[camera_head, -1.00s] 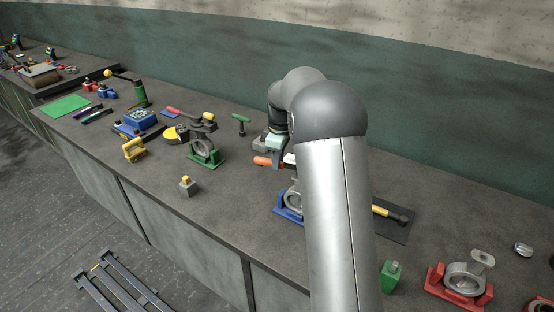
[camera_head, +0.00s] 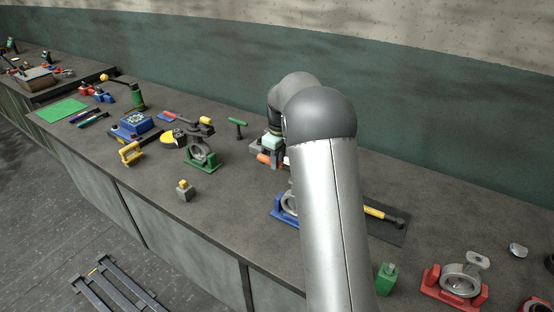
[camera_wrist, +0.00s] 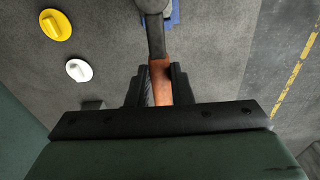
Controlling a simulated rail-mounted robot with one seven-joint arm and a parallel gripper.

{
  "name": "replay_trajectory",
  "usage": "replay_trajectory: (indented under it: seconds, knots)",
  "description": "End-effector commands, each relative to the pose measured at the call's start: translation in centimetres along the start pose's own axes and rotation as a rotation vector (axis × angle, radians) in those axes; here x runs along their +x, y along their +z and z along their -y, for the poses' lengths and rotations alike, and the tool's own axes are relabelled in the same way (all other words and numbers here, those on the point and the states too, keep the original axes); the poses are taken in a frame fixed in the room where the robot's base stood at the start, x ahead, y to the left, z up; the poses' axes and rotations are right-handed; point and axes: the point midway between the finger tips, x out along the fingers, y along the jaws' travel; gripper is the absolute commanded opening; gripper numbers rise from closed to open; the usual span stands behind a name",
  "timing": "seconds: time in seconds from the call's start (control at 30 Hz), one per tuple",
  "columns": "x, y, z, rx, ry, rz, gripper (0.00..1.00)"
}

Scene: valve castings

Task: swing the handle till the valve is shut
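The valve with a blue base (camera_head: 285,214) and a grey ring body stands on the bench, partly hidden behind my arm. Its lever has an orange grip (camera_head: 264,159). In the wrist view the orange grip (camera_wrist: 160,82) runs between the two dark fingers of my gripper (camera_wrist: 160,88), which appear shut on it. The dark lever continues up to the grey hub (camera_wrist: 152,6), with a bit of the blue base (camera_wrist: 175,12) beside it. The rest of the valve is out of that view.
A green-based valve (camera_head: 202,158) stands to the left and a red-based valve (camera_head: 455,287) to the right. A green block (camera_head: 387,278) and a hammer (camera_head: 385,214) on a dark mat lie near my arm. The wrist view shows a yellow knob (camera_wrist: 55,25) and a white knob (camera_wrist: 79,70).

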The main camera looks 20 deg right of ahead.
Motion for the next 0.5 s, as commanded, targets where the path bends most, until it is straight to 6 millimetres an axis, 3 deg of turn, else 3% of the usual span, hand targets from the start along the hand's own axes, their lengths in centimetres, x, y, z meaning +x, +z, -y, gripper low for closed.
replay_trajectory:
  seconds: [0.03,0.1,0.5]
  knots:
    - [-0.05,0.08,-0.09,0.002,0.001,0.001,0.31]
    - [-0.04,0.07,-0.07,0.001,0.001,0.001,0.45]
    - [-0.84,-0.01,-0.05,0.0,0.001,-0.001,0.45]
